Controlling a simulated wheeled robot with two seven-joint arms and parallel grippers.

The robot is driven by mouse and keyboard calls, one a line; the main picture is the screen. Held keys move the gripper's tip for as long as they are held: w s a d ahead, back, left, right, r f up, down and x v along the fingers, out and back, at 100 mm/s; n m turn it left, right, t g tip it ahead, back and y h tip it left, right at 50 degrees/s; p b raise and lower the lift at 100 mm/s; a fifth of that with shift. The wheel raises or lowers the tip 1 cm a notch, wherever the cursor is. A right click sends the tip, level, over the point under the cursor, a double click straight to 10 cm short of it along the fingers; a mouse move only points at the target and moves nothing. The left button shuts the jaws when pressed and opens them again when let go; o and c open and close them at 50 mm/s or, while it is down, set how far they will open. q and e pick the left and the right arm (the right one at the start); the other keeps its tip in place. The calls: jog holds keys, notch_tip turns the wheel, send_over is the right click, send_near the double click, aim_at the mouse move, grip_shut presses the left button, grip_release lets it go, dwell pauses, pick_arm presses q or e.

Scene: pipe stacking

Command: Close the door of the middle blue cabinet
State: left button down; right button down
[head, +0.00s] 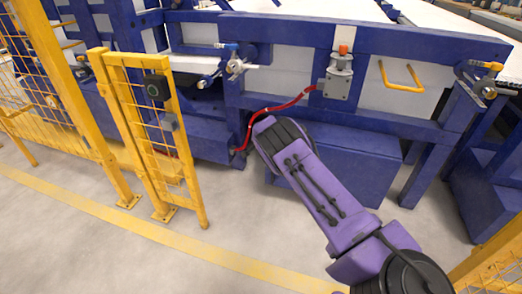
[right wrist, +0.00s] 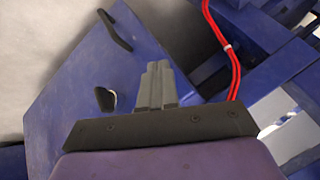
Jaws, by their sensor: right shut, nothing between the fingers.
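A blue cabinet (head: 370,160) stands under the blue frame in the middle of the head view, partly behind my purple right arm. In the right wrist view a flat blue panel (right wrist: 75,85) fills the left and middle, with a dark bar handle (right wrist: 114,30) near its top edge and a small dark fitting (right wrist: 105,99) lower down. My right gripper (right wrist: 155,68) is shut and empty in front of this panel; whether it touches is unclear. In the head view its fingers are hidden behind my wrist. I cannot tell how far the door stands open. My left gripper is out of view.
A yellow mesh fence (head: 150,130) stands at the left. A red cable (head: 290,103) runs along the frame, close to my right wrist. A grey box with an orange top (head: 338,75) and a yellow handle (head: 400,78) sit above. Floor (head: 110,250) is free in front.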

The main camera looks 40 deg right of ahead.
jog(key=s+a+r+p, duration=0.1)
jog(key=a+r+p, duration=0.5)
jog(key=a+r, duration=0.2)
jog(key=shift+a, duration=0.7)
jog(key=shift+s, duration=0.1)
